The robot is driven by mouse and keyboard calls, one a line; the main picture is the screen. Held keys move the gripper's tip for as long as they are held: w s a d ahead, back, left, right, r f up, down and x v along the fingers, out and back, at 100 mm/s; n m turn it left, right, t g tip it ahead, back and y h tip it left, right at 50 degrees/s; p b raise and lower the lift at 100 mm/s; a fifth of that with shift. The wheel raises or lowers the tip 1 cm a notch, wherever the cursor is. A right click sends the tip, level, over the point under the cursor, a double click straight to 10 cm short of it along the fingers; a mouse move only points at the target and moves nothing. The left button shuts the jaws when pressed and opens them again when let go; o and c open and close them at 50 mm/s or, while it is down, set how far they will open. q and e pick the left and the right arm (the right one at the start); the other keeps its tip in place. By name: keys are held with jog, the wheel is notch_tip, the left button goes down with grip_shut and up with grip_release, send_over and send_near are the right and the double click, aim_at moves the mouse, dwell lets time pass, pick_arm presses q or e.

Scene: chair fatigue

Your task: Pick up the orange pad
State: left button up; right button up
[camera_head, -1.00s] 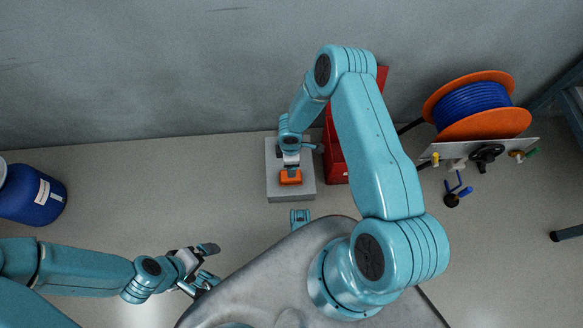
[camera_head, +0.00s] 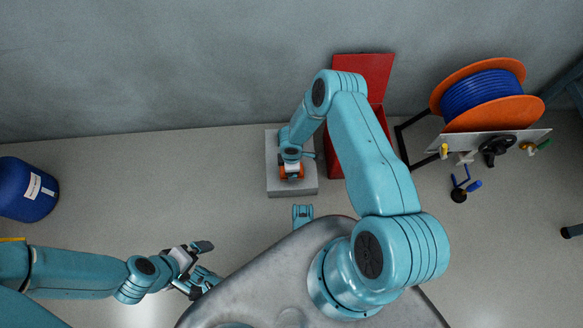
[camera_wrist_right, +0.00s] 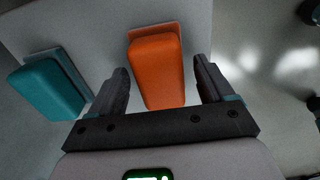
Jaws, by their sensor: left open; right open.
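The orange pad (camera_wrist_right: 157,65) lies on a grey block (camera_head: 308,186). In the head view, only the edges of the orange pad (camera_head: 284,173) show under my right gripper (camera_head: 291,172). In the right wrist view, my right gripper (camera_wrist_right: 162,72) is open, with one finger on each side of the pad's near part. A gap shows on both sides, so the fingers do not appear to press on it. My left gripper (camera_head: 208,263) is open and empty, low over the floor at the lower left.
A teal pad (camera_wrist_right: 48,88) lies left of the orange one in the wrist view. A red open box (camera_head: 362,75) stands right of the block. A blue cable reel (camera_head: 482,100) and valve panel (camera_head: 515,142) are farther right. A blue drum (camera_head: 25,190) stands far left.

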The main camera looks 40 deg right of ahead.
jog(key=c, duration=1.1)
pick_arm(q)
notch_tip(320, 180, up, 7)
jog(key=s+d+p, duration=0.1)
jog(key=p, duration=0.6)
jog(key=shift+s+d+m+g+p, duration=0.15)
jog(key=shift+m+g+p, duration=0.15)
pick_arm(e)
notch_tip(320, 180, up, 20)
jog(key=shift+r, duration=0.1)
jog(key=shift+c, duration=0.2)
